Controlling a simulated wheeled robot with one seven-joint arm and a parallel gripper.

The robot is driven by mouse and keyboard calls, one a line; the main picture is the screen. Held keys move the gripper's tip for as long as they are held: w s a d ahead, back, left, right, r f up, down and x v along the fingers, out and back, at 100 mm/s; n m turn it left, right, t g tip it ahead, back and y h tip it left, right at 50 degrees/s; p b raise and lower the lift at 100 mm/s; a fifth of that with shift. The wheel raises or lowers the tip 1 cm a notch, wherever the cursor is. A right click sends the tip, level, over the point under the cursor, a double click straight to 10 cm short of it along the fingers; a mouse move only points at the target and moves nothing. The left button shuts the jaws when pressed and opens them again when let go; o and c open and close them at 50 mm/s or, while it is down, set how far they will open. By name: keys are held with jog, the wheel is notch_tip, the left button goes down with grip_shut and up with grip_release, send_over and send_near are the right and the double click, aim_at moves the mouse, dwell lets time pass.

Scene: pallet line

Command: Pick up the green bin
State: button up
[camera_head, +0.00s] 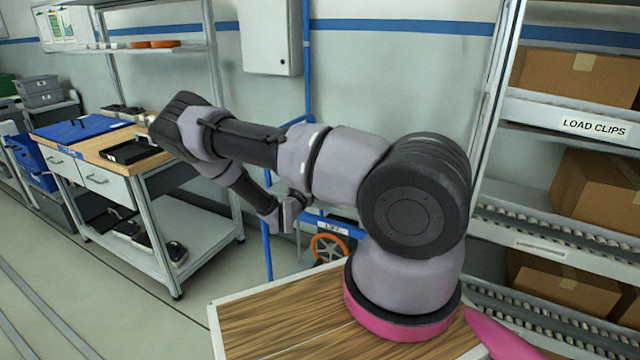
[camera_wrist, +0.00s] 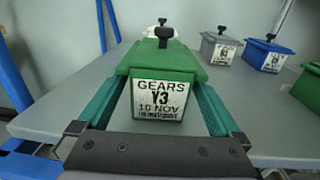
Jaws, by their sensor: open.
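In the wrist view a green bin (camera_wrist: 165,65) with a black knob on its lid stands upright on a grey surface. Its white front label reads GEARS Y3, 10 NOV. My gripper (camera_wrist: 163,88) is open, with one finger along each side of the bin. I cannot tell whether the fingers touch it. A second green bin (camera_wrist: 309,88) is cut off at the right edge. In the head view my gripper (camera_head: 291,212) is small and partly behind my arm, and this bin cannot be made out.
A grey bin (camera_wrist: 218,47) and a blue bin (camera_wrist: 268,55) stand behind to the right on the grey surface (camera_wrist: 75,95). Blue posts rise at the left. In the head view a workbench (camera_head: 105,150) stands left and a rack with cardboard boxes (camera_head: 575,75) stands right.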

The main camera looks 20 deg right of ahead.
jog(key=x, duration=0.3)
jog(key=shift+w+d+f, duration=0.1)
jog(key=shift+w+d, duration=0.15)
jog(key=shift+d, duration=0.05)
grip_shut()
